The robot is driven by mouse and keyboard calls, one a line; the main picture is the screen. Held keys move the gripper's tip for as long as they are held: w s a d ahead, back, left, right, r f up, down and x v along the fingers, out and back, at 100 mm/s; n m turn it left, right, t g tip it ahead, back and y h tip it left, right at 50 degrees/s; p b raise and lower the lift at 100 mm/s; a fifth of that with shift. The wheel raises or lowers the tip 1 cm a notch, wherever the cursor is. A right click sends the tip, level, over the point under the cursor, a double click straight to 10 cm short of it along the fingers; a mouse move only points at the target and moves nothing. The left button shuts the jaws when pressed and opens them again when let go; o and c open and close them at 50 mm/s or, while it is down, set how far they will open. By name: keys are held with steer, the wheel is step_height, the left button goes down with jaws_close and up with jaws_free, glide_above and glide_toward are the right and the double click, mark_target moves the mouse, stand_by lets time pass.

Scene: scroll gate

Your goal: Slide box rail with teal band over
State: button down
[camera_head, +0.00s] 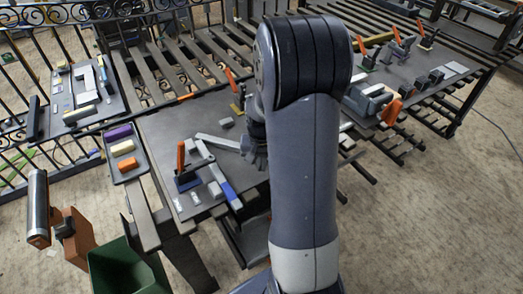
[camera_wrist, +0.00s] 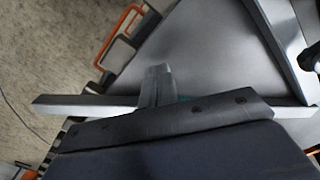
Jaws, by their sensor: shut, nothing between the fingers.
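My gripper (camera_wrist: 158,72) shows in the wrist view with its fingers together and nothing between them. A long light-grey box rail (camera_wrist: 70,104) runs across that view behind the fingers, its left end free. A small patch of teal band (camera_wrist: 183,98) shows just right of the fingers; the gripper body hides the rest. The fingertips overlap the rail in the picture, and I cannot tell whether they touch it. In the head view my gripper (camera_head: 254,150) is partly hidden by my arm, beside a light-grey bar (camera_head: 217,141) on the dark workbench (camera_head: 165,125).
A second grey bar (camera_wrist: 275,45) slants across the upper right of the wrist view. In the head view, an orange-handled clamp (camera_head: 185,165) and a blue bar (camera_head: 225,184) are on the bench. A tray (camera_head: 138,172) of coloured blocks and a green bin (camera_head: 122,270) are left.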

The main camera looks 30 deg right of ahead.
steer(key=shift+w+d+f+p, duration=0.2)
steer(key=shift+w+d, duration=0.15)
steer(key=shift+w, duration=0.2)
steer(key=shift+w+d+f+p, duration=0.15)
steer(key=shift+w+d+p, duration=0.15)
steer(key=shift+w, duration=0.3)
steer(key=shift+w+d+f+p, duration=0.2)
steer(key=shift+w+d, duration=0.15)
steer(key=shift+w, duration=0.2)
